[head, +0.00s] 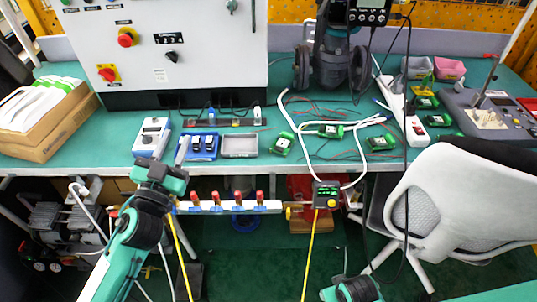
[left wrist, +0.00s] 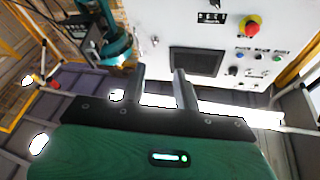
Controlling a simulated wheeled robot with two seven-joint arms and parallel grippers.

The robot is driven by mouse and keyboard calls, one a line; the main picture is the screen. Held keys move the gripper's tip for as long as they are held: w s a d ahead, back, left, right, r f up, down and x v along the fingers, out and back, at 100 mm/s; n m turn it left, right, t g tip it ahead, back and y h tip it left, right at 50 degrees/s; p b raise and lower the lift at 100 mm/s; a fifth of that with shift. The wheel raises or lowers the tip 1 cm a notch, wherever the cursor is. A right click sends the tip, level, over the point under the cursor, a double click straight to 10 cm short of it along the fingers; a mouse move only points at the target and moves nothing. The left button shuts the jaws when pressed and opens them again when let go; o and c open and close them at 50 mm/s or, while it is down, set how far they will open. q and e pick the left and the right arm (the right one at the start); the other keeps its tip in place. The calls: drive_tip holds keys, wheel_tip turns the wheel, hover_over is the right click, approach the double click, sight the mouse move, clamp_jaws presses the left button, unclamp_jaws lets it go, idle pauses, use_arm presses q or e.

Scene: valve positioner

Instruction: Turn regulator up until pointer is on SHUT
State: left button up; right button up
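A small black and green device with a dark face (head: 327,195) sits at the right end of a white bar (head: 268,206) at the bench's front edge. It may be the valve positioner, but its pointer and SHUT mark are too small to read. A brass-coloured fitting (head: 289,212) juts from its left side; I cannot tell whether this is the regulator. My left gripper (head: 172,148) is above the bench's front edge, left of the device and apart from it. Its fingers are spread and empty in the left wrist view (left wrist: 162,88). My right gripper is out of view.
Red-handled valves (head: 217,199) line the white bar. A white control cabinet (head: 200,45) stands behind. A blue-and-white meter (head: 151,136) and blue tray (head: 199,146) lie near my left gripper. White cables (head: 320,133) loop above the device. A chair (head: 455,200) stands right.

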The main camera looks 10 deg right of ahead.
use_arm(q)
drive_tip(key=d+r+m+g+h, duration=0.3)
drive_tip(key=d+m+g+h, duration=0.15)
drive_tip(key=m+h, duration=0.3)
drive_tip(key=m+g+y, duration=0.4)
drive_tip(key=g+y, duration=1.1)
drive_tip(key=g, duration=0.1)
approach(129, 193)
wheel_tip(129, 193, down, 10)
drive_tip(key=shift+s+f+p, duration=0.15)
drive_tip(key=shift+p, duration=0.25)
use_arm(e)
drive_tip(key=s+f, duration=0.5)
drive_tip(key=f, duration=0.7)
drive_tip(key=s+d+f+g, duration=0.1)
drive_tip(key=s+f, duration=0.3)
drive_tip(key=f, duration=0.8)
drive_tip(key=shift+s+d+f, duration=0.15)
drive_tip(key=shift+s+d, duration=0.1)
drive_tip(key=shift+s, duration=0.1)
use_arm(q)
clamp_jaws()
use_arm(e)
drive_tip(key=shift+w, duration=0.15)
